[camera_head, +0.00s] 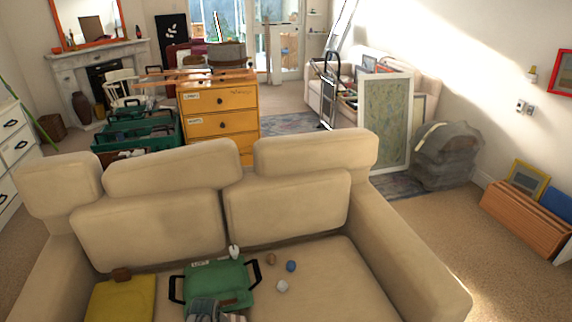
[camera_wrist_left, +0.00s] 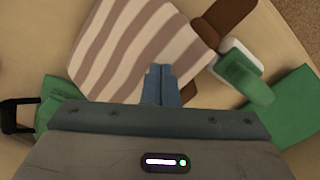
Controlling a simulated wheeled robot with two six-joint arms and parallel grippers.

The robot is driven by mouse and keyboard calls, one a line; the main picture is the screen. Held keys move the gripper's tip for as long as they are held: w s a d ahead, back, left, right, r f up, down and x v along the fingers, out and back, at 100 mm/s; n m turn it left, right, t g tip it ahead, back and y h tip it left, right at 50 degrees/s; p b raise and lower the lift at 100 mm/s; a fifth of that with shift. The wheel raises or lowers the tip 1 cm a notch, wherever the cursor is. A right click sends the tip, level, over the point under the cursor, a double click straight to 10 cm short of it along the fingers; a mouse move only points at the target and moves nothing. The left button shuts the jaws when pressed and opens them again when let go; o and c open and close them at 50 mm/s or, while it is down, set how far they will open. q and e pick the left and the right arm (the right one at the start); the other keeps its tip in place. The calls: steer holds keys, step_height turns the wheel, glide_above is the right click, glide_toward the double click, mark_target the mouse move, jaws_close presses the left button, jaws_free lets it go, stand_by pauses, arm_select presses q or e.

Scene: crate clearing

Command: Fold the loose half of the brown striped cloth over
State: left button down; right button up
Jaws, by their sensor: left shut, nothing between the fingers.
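The brown and white striped cloth (camera_wrist_left: 135,45) lies flat in the upper middle of the left wrist view. My left gripper (camera_wrist_left: 160,72) is shut and empty, its blue-grey fingertips together over the cloth's near edge. I cannot tell whether they touch it. The gripper body hides what lies under it. In the head view a small grey striped shape shows at the bottom edge, in front of the green crate; I cannot tell what it is. My right gripper is in neither view.
A green crate (camera_head: 222,274) with black handles sits on the beige sofa (camera_head: 335,270). A yellow cloth (camera_head: 118,300) lies left of it, small round items right. In the wrist view, a brown piece (camera_wrist_left: 228,20) and a white-and-green object (camera_wrist_left: 243,75) lie right of the cloth.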

arm_select(q)
steer(key=shift+s+a+f+b, duration=0.15)
steer(key=shift+a+f+b, duration=0.55)
steer(key=shift+f, duration=0.35)
steer(key=shift+s+a+f+b, duration=0.15)
steer(key=shift+a+f+b, duration=0.4)
steer(key=shift+a+f, duration=0.35)
steer(key=shift+d, duration=0.2)
step_height(320, 180, up, 3)
steer(key=p, duration=0.3)
steer(key=shift+f, duration=0.15)
steer(key=shift+r+p, duration=0.75)
steer(key=shift+p, duration=0.15)
steer(key=shift+r+p, duration=0.95)
steer(key=shift+p, duration=0.1)
steer(key=shift+f, duration=0.1)
